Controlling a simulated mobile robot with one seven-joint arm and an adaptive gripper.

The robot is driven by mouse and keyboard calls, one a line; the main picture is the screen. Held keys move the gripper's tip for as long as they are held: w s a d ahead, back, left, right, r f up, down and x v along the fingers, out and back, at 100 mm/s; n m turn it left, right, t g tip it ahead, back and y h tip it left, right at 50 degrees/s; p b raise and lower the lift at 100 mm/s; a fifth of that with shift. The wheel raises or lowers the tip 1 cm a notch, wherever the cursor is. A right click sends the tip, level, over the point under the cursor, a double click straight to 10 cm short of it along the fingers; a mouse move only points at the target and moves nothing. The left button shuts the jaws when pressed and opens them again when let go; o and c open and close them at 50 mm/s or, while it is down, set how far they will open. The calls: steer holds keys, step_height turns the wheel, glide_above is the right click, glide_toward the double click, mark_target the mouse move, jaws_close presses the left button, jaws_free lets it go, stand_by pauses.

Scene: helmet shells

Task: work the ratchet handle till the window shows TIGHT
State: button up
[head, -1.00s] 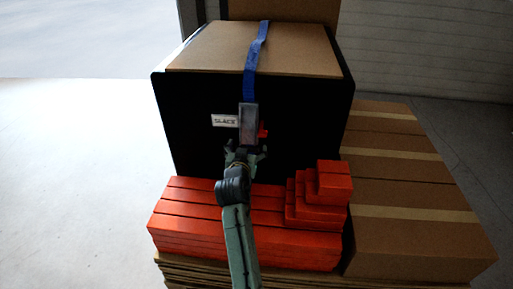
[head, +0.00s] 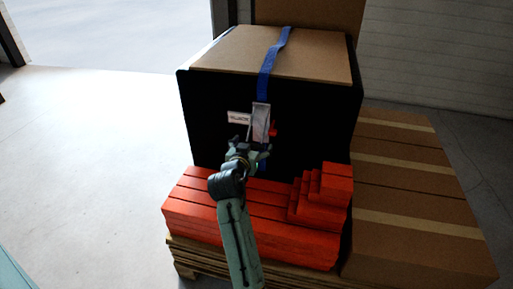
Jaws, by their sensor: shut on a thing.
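A dark box with a brown top (head: 270,52) has a blue strap (head: 270,65) over it. On its front face the strap meets a grey metal ratchet handle (head: 261,120). Left of the handle is a small white window (head: 239,118) with dark lettering that appears to read SLACK. A small red part (head: 274,129) shows just right of the handle. My gripper (head: 248,146) is at the handle's lower end, shut on it. The fingers and arm hide part of the handle's lower end and the strap below.
Long red boxes (head: 195,207) and a stepped stack of red boxes (head: 336,185) stand below and in front, on a pallet (head: 188,258). Brown cartons (head: 400,200) fill the right side. Open floor (head: 90,150) lies to the left.

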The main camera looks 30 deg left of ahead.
steer(key=shift+s+d+r+p, duration=0.1)
steer(key=shift+s+r+p, duration=0.1)
steer(key=shift+r, duration=0.6)
steer(key=shift+s+r+p, duration=0.15)
steer(key=shift+r, duration=0.65)
steer(key=o, duration=1.6)
steer(key=shift+f, duration=0.2)
steer(key=shift+o, duration=0.2)
steer(key=shift+f, duration=0.1)
steer(key=v, duration=1.2)
